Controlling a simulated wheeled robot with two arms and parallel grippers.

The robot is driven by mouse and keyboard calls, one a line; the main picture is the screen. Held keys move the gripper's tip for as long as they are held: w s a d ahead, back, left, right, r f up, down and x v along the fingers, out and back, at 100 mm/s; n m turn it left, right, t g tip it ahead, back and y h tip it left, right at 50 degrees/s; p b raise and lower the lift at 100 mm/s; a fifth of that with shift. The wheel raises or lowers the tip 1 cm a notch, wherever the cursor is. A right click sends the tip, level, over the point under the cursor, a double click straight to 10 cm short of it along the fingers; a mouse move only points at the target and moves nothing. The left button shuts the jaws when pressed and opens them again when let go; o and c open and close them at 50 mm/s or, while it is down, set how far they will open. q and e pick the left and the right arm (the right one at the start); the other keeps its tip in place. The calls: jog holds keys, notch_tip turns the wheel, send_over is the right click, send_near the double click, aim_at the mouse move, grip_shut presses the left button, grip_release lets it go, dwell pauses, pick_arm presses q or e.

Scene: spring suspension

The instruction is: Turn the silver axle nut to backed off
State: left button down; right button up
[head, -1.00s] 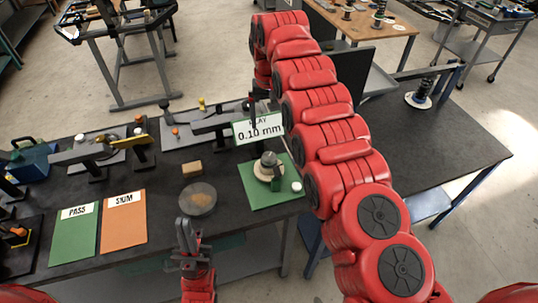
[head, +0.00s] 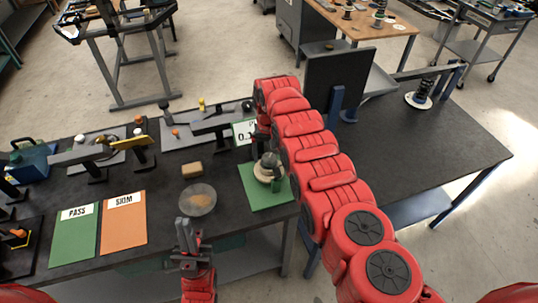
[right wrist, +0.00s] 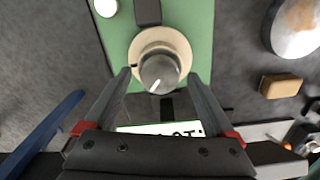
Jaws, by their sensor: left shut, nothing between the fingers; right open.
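The silver axle nut (right wrist: 160,72) is a round grey knob with a white mark on its lower rim as seen in the right wrist view. It sits on a beige disc (right wrist: 140,45) with a small dark mark at its left. In the head view the nut (head: 269,159) is partly covered by my right arm. My right gripper (right wrist: 159,76) is open, its fingers on either side of the nut with visible gaps; whether they are down at nut height is unclear. My left gripper (head: 187,222) is shut and empty at the table's front edge.
The disc stands on a green mat (head: 262,197). A white button (right wrist: 105,7) is at the mat's edge. A sign (head: 242,130) behind is mostly covered by my arm. A round dish (head: 198,198) and tan block (head: 192,169) lie left of the mat.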

jog(key=c, duration=1.4)
jog(key=shift+o, duration=0.2)
jog(key=shift+f, duration=0.1)
jog(key=shift+f+n+b, duration=0.1)
jog(key=shift+n+b, duration=0.8)
jog(key=shift+n, duration=0.2)
jog(key=n+b, duration=0.3)
jog(key=b, duration=0.2)
jog(key=shift+f+n, duration=0.1)
jog(key=shift+n, duration=0.3)
jog(key=shift+n+b, duration=0.7)
jog(key=shift+b, duration=0.2)
jog(key=shift+r+n, duration=0.2)
jog(key=shift+n, duration=0.2)
jog(key=shift+b, duration=0.3)
